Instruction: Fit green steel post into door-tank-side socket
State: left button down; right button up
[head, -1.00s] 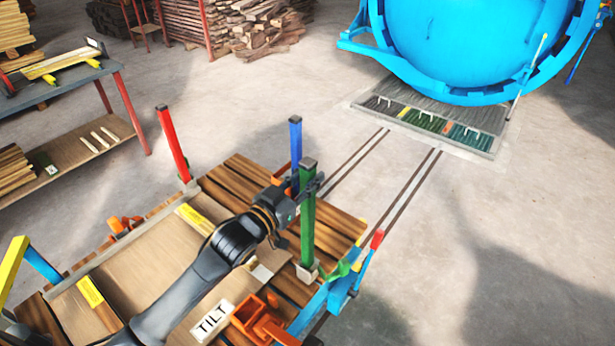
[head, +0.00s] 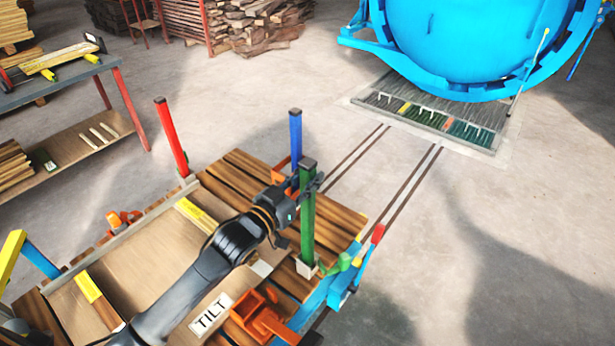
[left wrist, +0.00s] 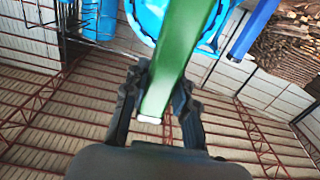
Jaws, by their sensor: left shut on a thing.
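My left gripper (head: 304,194) is shut on the upper part of the green steel post (head: 308,230). The post stands about upright at the cart's near right corner. Its lower end meets a small light grey socket (head: 306,268); how deep it sits in there I cannot tell. In the left wrist view the green post (left wrist: 184,50) runs between the two fingers (left wrist: 160,85), with a pale end face showing. The blue tank (head: 460,45) stands at the back right. My right gripper is not in view.
A red post (head: 171,138) and a blue post (head: 295,135) stand upright on the wooden-slat cart (head: 340,222). Floor to the right is clear.

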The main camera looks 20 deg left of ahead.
pick_arm(q)
jog(key=shift+f+b, duration=1.3)
jog(key=shift+f, duration=0.7)
jog(key=c, duration=1)
grip_release()
jog(key=shift+f, duration=0.1)
jog(key=shift+s, duration=0.1)
jog(key=v, duration=1.2)
